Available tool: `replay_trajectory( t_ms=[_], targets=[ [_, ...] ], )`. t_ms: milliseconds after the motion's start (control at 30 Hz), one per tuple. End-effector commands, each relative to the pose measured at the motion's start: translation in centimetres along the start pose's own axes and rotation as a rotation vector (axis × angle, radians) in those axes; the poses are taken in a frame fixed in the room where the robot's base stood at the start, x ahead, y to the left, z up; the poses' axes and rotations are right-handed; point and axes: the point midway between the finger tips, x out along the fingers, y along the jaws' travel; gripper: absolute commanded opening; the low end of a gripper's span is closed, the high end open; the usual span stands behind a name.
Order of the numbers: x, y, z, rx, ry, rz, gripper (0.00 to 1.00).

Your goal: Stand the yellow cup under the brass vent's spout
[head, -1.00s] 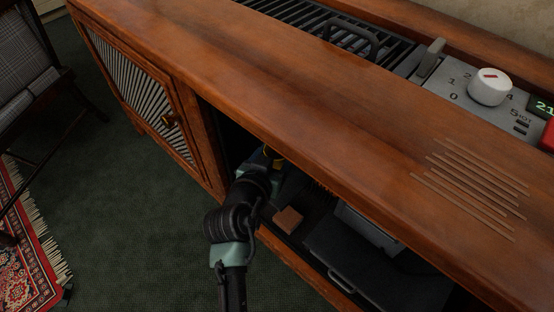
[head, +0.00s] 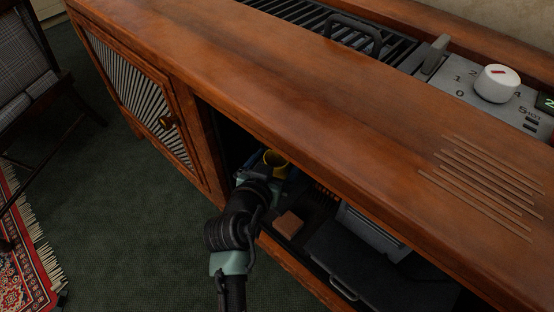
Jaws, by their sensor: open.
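The yellow cup (head: 276,159) shows in the head view inside the open, dark bay of the wooden cabinet, its round rim facing up. My gripper (head: 264,172) reaches into the bay right at the cup, on its near side. The jaws are open, but my wrist and the shadow hide the fingers, so I cannot tell whether they touch the cup. I cannot make out the brass vent or its spout in this view.
The cabinet top (head: 330,105) overhangs the bay. A brown block (head: 288,225) and a dark case with a handle (head: 365,270) lie right of my arm. A slatted door (head: 135,95) is at left. A grille and white dial (head: 496,83) sit on top.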

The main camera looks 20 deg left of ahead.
Motion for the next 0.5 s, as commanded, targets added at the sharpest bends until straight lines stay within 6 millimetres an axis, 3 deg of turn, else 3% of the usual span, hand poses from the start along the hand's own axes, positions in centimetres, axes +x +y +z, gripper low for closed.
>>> replay_trajectory(
  t_ms=[133,233,500],
  targets=[
    [-0.2,0.0,-0.6,0.0,0.001,0.0,0.95],
    [-1.5,0.0,-0.5,-0.001,-0.002,-0.001,0.95],
    [-7.1,0.0,-0.6,-0.001,-0.004,-0.001,0.95]
  ],
)
